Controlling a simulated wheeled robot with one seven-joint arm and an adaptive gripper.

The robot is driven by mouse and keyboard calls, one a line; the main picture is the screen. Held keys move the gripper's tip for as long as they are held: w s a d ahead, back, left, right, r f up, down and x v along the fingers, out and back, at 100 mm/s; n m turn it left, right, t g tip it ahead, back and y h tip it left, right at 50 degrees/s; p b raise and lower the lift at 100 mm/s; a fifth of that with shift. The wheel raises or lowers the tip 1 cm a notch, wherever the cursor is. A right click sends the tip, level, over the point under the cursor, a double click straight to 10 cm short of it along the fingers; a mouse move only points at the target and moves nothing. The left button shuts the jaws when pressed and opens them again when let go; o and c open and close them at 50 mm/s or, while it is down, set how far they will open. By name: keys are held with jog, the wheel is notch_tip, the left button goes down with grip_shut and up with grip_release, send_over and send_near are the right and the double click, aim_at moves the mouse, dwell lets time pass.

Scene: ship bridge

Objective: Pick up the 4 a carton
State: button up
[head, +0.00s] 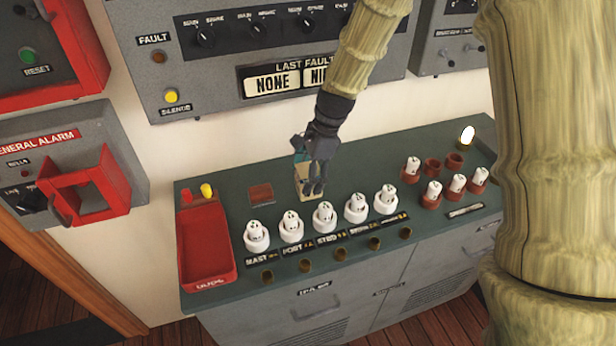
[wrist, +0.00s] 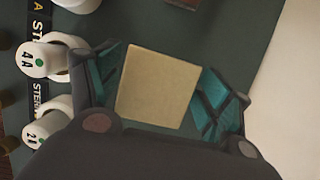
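A small beige carton (head: 303,172) stands on the dark green console top, behind the row of white knob-like fittings. In the wrist view its plain, square top face (wrist: 157,87) lies between my two teal-padded fingers, with no marking readable on it. My gripper (head: 313,175) points down over the carton and hides part of it in the head view. The fingers are spread to either side of it, with narrow gaps seeming to show. The wrist view shows my gripper (wrist: 160,95) close above the carton.
Several white fittings (head: 323,216) stand in front of the carton; one reads 4A in the wrist view (wrist: 37,60). A red tray (head: 206,244) is at the left. Red holders with white pieces (head: 457,184) stand right. The wall panel (head: 270,50) rises behind.

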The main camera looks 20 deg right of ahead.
jog(key=shift+s+a+f, duration=0.15)
jog(key=shift+s+f, duration=0.05)
jog(key=shift+s, duration=0.2)
jog(key=shift+a+f, duration=0.1)
jog(key=shift+f, duration=0.2)
jog(key=shift+w+a+f, duration=0.1)
jog(key=shift+w+f, duration=0.35)
jog(key=shift+f, duration=0.35)
jog(key=shift+s+r, duration=0.2)
jog(key=shift+s, duration=0.05)
jog(key=shift+w+f, duration=0.1)
jog(key=shift+w, duration=0.05)
jog(key=c, duration=1.2)
